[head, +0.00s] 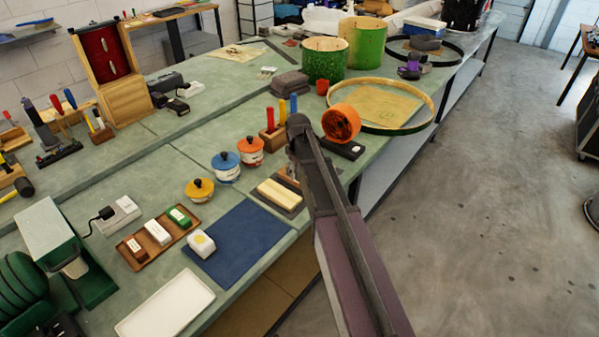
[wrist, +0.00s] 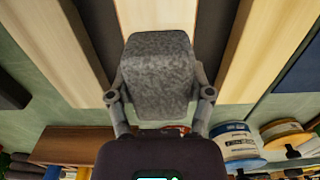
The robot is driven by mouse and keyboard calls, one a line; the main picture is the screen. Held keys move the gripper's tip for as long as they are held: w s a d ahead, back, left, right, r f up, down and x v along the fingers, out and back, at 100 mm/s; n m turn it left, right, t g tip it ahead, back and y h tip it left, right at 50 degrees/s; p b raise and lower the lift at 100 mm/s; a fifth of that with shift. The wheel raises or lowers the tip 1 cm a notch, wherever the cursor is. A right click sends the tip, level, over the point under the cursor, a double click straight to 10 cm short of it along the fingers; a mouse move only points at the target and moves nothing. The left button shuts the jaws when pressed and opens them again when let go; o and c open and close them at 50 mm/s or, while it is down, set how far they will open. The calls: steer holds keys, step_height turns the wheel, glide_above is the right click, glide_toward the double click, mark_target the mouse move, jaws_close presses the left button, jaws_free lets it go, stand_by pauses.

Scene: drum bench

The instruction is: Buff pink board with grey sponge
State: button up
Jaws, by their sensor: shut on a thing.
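My gripper (wrist: 160,95) is shut on a grey speckled sponge (wrist: 158,72), with one finger on each side of it. In the wrist view the sponge is over pale strips on dark backing: one at left (wrist: 55,45), one in the middle (wrist: 155,14), one at right (wrist: 262,50). None looks clearly pink, so I cannot tell which is the pink board. Whether the sponge touches a strip is unclear. In the head view a cream board (head: 279,194) lies on a dark mat, and my arm hides the gripper, the sponge and part of that mat.
A wooden block with coloured-handled tools (head: 272,138) is behind. A blue mat (head: 240,243) with a yellow-topped white block (head: 201,243) is in front. An orange roll (head: 341,122) stands right of my arm.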

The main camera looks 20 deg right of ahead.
steer(key=shift+w+a, duration=0.65)
steer(key=shift+w, duration=0.25)
steer(key=shift+s+d, duration=0.8)
steer(key=shift+s, duration=0.35)
steer(key=shift+w+a, duration=0.1)
stand_by(0.5)
steer(key=shift+s+d, duration=0.6)
steer(key=shift+s, duration=0.2)
steer(key=shift+s+d, duration=0.6)
steer(key=shift+s, duration=0.15)
steer(key=shift+w+a, duration=0.85)
steer(key=shift+w, duration=0.3)
steer(key=shift+s+d, duration=0.1)
steer(key=shift+s, duration=0.1)
